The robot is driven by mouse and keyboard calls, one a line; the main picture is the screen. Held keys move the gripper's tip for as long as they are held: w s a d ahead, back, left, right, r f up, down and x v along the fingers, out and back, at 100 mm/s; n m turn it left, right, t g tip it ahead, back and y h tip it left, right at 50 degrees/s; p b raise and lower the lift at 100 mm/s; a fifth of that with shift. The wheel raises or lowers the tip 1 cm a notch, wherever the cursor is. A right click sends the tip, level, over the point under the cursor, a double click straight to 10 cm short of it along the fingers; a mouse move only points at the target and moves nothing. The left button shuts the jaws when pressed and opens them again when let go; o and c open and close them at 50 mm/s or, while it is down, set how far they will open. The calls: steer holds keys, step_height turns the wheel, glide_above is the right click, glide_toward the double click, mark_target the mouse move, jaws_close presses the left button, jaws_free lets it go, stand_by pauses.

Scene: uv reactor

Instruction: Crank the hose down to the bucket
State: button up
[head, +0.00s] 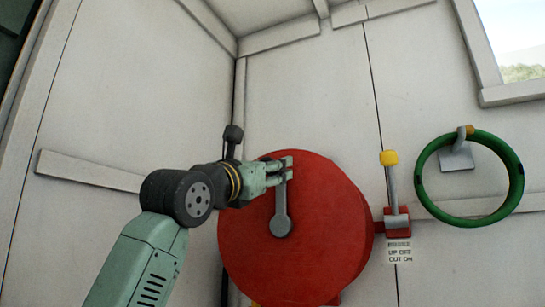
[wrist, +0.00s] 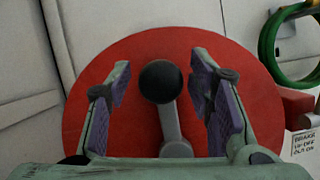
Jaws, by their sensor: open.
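A large red hose reel disc (head: 335,225) is on the wall, with a grey crank arm (head: 281,208) at its middle. The crank arm points up from the hub. In the wrist view the crank's round black knob (wrist: 160,82) sits between the two fingers of my gripper (wrist: 160,95), apart from both pads. My gripper (head: 288,168) is open at the upper end of the crank in the head view, where its fingers hide the knob. The red disc (wrist: 90,75) fills much of the wrist view behind the fingers. No bucket is in view.
A brake lever with a yellow tip (head: 389,158) stands upright right of the reel, above a brake label (head: 399,251). A green hose ring (head: 516,185) hangs on a wall hook (head: 457,158) further right. White walls meet in a corner left of the reel.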

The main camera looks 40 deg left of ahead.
steer(key=shift+w+a+r, duration=0.1)
steer(key=shift+w+r, duration=0.15)
steer(key=shift+w, duration=0.4)
steer(key=shift+c, duration=0.5)
jaws_close()
